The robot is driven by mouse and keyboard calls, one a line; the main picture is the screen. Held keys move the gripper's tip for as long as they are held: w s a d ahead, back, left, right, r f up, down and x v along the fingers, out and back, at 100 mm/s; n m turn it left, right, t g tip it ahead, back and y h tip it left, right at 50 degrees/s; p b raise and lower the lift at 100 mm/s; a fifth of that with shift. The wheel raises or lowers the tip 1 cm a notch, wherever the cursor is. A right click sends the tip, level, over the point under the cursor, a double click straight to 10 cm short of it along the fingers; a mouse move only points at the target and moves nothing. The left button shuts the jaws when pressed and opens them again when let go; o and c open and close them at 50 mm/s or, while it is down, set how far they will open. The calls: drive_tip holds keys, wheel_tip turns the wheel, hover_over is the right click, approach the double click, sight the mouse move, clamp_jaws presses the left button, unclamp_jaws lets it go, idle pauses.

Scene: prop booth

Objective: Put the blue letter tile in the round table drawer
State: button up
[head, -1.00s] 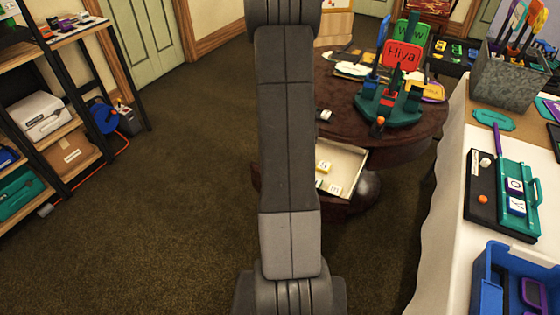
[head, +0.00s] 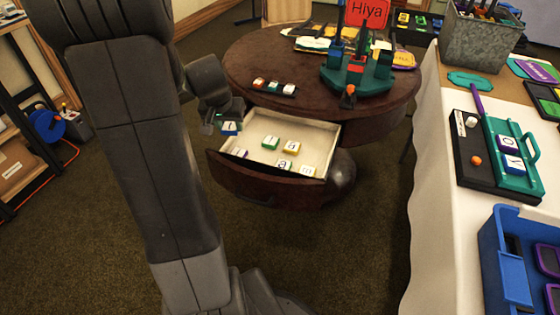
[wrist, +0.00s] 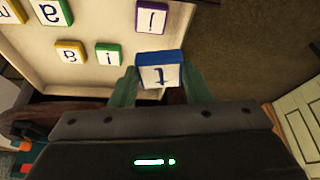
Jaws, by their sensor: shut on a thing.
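The blue letter tile (wrist: 160,72), marked with a "t", is between my gripper's fingers (wrist: 158,88) in the wrist view. My gripper (head: 222,124) is shut on it and also shows in the head view, where the blue tile (head: 230,128) is at the left side of the open drawer. The drawer (head: 268,187) is pulled out from the round table (head: 300,75) and has a pale inside. Several letter tiles lie in it, among them a green one (head: 270,143) and a yellow one (head: 292,147). In the wrist view the tile overlaps the drawer's edge; its height above the drawer is unclear.
On the round table stand a green holder (head: 356,78) with a red "Hiya" sign and a small dark rack (head: 274,88) of tiles. A white-covered table (head: 430,200) at the right holds a teal case (head: 513,160) and a blue bin (head: 505,260). Carpet is clear in front.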

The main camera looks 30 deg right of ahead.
drive_tip(key=s+d+m+b, duration=0.3)
drive_tip(key=s+d, duration=0.2)
drive_tip(key=s, duration=0.1)
drive_tip(key=b, duration=0.4)
approach(261, 161)
drive_tip(key=shift+g+h, duration=0.4)
drive_tip(key=x, duration=0.6)
drive_tip(key=shift+w+a+f, duration=0.15)
drive_tip(key=shift+w+a, duration=0.1)
drive_tip(key=shift+a, duration=0.1)
drive_tip(key=o, duration=0.5)
drive_tip(key=shift+f+b, duration=0.1)
drive_tip(key=shift+b, duration=0.2)
drive_tip(key=o, duration=0.4)
drive_tip(key=shift+o, duration=0.2)
